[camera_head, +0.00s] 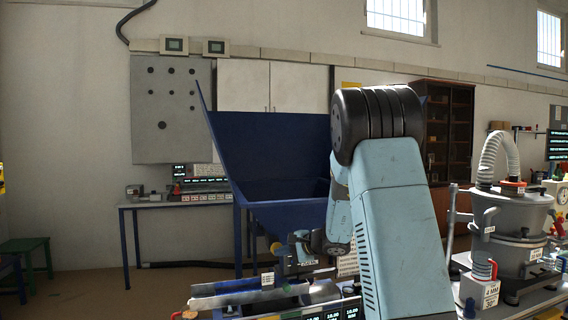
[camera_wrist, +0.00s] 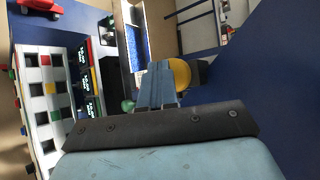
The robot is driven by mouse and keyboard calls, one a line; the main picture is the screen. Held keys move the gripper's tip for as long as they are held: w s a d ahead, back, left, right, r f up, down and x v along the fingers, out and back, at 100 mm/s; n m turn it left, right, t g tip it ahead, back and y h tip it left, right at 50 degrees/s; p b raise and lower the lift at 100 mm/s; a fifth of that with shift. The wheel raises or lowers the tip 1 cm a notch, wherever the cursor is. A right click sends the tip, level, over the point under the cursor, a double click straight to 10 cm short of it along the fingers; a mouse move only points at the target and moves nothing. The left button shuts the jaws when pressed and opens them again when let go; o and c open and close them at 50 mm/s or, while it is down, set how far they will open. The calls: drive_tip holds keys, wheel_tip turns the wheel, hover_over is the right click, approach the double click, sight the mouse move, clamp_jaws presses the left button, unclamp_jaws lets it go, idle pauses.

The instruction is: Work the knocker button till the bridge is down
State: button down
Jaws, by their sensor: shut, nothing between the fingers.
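The blue hopper (camera_head: 270,145) stands in the middle of the head view, with its tall side plate on the left. Its inside is mostly hidden, so no powder shows. In the wrist view, a round yellow button (camera_wrist: 181,75) on a dark mount sits against the blue hopper wall (camera_wrist: 270,70). I take it for the knocker button. My gripper (camera_wrist: 159,70) is shut and empty. Its fingertips are just left of the button and overlap its edge in the picture; whether they touch it I cannot tell. In the head view my arm hides the hopper's right side.
A metal trough (camera_head: 262,294) lies below the hopper, beside lit displays (camera_head: 330,314). In the wrist view a panel with several coloured buttons (camera_wrist: 45,90) is at the left, with a green knob (camera_wrist: 128,106) by my fingers. A grey lidded vessel (camera_head: 512,225) stands at the right.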

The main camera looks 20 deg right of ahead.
drive_tip(key=shift+w, duration=0.9)
idle(1.3)
drive_tip(key=shift+s, duration=2.1)
drive_tip(key=shift+s, duration=3)
idle(0.7)
